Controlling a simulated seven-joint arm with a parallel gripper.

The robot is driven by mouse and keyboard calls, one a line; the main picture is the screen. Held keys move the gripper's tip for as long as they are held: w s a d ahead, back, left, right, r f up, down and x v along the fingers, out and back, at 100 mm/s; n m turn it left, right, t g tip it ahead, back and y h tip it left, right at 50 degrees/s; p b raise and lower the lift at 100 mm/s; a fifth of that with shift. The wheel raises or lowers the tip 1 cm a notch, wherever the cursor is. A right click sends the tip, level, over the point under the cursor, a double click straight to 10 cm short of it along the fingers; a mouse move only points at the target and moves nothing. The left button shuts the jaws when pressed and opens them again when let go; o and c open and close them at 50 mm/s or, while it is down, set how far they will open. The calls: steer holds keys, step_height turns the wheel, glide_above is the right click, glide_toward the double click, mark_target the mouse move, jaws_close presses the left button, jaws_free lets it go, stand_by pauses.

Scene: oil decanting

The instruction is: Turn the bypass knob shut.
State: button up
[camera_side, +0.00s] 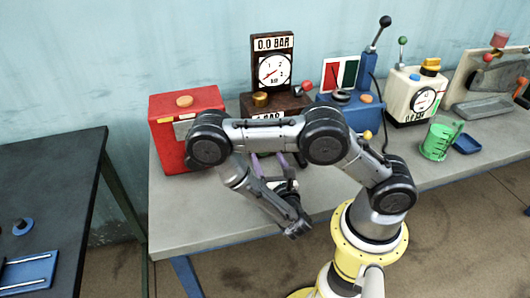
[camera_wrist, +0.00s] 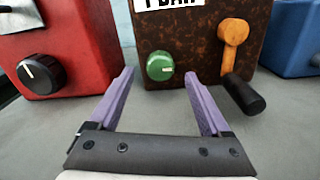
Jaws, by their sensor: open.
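A round green knob (camera_wrist: 160,67) with a pale mark sits on the front of a brown box (camera_wrist: 190,55) in the wrist view. No label on it reads as bypass. My gripper (camera_wrist: 160,76) is open and empty, its purple fingers pointing at the brown box, one on each side of the green knob; I cannot tell how near they are. A black knob (camera_wrist: 40,74) with a white pointer line is on the red box (camera_wrist: 95,40) to the left. In the side view my gripper (camera_side: 268,162) is in front of the brown box (camera_side: 290,103), and my arm hides the knobs.
An orange lever (camera_wrist: 234,40) with a black handle (camera_wrist: 243,93) hangs just right of the fingers. A gauge (camera_side: 274,71) on top reads 0.0 BAR. A blue box (camera_side: 350,112) and a cream box (camera_side: 408,100) stand further right. The grey bench front (camera_side: 185,220) is clear.

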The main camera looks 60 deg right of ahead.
steer(key=shift+x, duration=1.85)
jaws_close()
